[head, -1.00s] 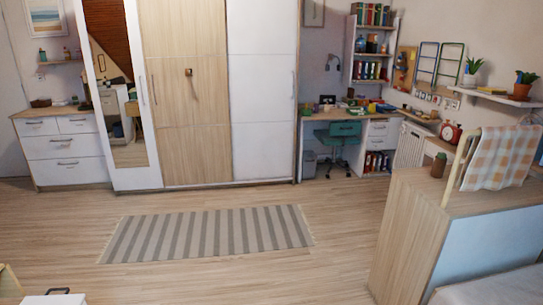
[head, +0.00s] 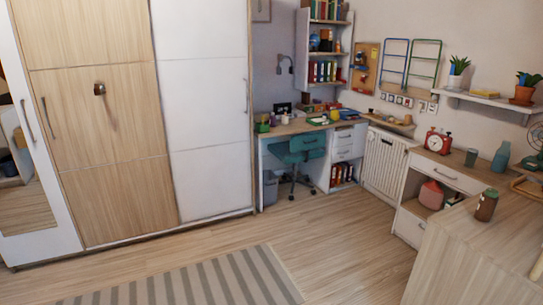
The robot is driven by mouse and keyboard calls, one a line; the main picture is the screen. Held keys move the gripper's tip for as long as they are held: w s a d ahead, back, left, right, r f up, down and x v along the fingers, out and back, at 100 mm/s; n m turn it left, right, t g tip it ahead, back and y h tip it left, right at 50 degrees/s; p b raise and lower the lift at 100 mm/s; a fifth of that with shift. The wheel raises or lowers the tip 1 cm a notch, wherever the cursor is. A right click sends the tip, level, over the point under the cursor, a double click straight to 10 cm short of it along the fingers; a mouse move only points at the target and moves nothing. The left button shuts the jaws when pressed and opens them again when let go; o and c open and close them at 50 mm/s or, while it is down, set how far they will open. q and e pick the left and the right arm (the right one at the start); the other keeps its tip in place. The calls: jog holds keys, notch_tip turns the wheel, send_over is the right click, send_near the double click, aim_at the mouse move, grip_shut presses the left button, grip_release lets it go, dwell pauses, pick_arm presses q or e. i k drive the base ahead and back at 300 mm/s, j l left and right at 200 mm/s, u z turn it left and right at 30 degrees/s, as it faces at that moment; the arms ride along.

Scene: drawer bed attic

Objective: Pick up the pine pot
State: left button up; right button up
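I cannot tell for sure which thing is the pine pot. A terracotta pot with a green plant (head: 523,95) stands upright on the white wall shelf (head: 490,101) at the upper right. A smaller white pot with a spiky plant (head: 455,82) stands near that shelf's left end. Neither of my grippers is in view.
The wooden cabinet (head: 470,255) blocks the lower right. A side unit with a red clock (head: 437,141) stands below the shelf. A desk (head: 300,128) and teal chair (head: 297,150) are at the back. A striped rug (head: 190,285) lies on otherwise clear floor.

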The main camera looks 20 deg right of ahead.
aim_at(486, 206)
jog(key=i+l+z, duration=0.1)
jog(key=i+z, duration=0.35)
jog(key=i+j+z, duration=0.1)
jog(key=i+z, duration=0.3)
jog(key=i, duration=0.15)
jog(key=i+j+z, duration=0.25)
jog(key=i+z, duration=0.2)
jog(key=i, duration=0.05)
